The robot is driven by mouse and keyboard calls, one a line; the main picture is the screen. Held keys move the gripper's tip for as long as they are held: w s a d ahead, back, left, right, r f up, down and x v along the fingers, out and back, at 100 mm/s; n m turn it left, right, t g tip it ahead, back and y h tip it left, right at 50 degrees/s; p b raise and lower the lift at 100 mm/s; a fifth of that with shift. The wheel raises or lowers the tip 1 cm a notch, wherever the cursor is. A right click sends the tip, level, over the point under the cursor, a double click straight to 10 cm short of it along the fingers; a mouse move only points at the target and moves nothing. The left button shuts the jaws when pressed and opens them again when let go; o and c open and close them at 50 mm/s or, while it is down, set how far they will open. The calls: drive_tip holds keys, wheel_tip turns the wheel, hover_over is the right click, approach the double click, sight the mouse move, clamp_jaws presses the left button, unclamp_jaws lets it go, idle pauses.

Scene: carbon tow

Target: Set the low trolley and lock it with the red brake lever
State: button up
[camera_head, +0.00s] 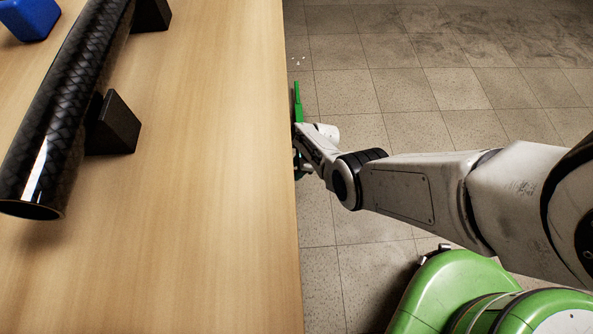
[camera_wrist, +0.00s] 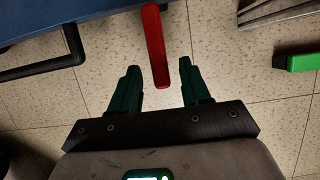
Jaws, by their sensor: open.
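In the wrist view the red brake lever (camera_wrist: 155,48) hangs down from the top edge, its lower end between the two fingertips. My gripper (camera_wrist: 158,72) is open, with a finger on each side of the lever's end and gaps showing on both sides. Whether the lever lies at the same depth as the fingers I cannot tell. A blue body (camera_wrist: 60,14), likely the low trolley, fills the top left, with a dark bar below it. In the head view the lever and trolley are hidden; my arm reaches down beside the table edge.
In the head view a wooden table (camera_head: 220,180) fills the left, with a black carbon tube (camera_head: 62,105) on dark wedge blocks (camera_head: 113,126) and a blue object (camera_head: 28,18). A green bar (camera_wrist: 296,61) and a grey slatted thing (camera_wrist: 270,10) lie right in the wrist view. Tiled floor is open right.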

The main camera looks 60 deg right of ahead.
drive_tip(key=shift+f, duration=0.1)
clamp_jaws()
idle(0.5)
